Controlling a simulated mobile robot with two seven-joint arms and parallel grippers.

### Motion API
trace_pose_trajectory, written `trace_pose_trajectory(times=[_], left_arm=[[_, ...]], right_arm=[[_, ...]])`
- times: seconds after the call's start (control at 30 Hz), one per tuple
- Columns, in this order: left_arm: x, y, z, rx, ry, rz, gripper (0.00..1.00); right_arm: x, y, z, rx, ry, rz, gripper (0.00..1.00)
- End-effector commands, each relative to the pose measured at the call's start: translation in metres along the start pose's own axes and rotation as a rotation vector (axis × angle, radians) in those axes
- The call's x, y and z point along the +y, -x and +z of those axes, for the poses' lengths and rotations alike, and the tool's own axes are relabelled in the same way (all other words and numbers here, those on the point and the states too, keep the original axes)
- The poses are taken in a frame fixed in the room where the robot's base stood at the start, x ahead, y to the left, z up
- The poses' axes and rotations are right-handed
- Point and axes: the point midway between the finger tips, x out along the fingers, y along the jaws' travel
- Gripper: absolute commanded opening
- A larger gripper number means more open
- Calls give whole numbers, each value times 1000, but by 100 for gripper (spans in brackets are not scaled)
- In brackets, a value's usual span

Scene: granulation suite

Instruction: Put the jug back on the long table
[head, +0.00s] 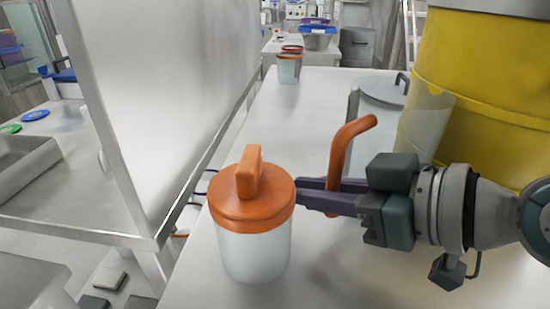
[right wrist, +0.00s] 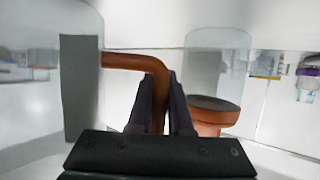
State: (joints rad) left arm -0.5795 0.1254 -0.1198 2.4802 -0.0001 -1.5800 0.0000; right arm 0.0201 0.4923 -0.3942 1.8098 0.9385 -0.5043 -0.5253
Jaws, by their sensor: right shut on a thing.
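The jug is a clear vessel (head: 424,122) with a curved orange handle (head: 348,150). It is partly hidden behind my right arm, in front of the yellow drum. My right gripper (head: 328,197) comes in from the right and is shut on the handle. In the right wrist view the handle (right wrist: 136,62) runs between the fingers, and the jug's clear body (right wrist: 30,95) is at the left. The long table (head: 320,262) lies below. I cannot tell whether the jug's base touches it. My left gripper is not in view.
A lidded jar (head: 258,250) with an orange top stands on the long table, just beyond my right fingertips. A metal canister (head: 378,97) and a yellow drum (head: 480,70) stand at the right. Orange-rimmed cups (head: 289,68) stand farther back. A large pale panel (head: 165,80) borders the left.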

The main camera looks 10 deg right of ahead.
Motion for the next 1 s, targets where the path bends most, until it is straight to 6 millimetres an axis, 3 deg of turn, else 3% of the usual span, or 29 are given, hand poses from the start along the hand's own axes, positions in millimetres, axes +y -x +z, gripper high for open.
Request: trace_pose_trajectory(times=[0.07,0.43,0.47,0.57,0.87,1.0], left_arm=[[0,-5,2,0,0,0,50],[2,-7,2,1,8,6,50],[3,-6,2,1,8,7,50],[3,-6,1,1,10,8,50],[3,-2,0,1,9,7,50],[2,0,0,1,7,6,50]], right_arm=[[0,-4,8,2,0,1,0],[0,-5,11,2,2,1,0],[0,-4,10,1,1,1,20],[0,-4,10,1,1,1,30],[0,-2,6,2,0,1,30],[1,15,8,-3,3,3,30]])
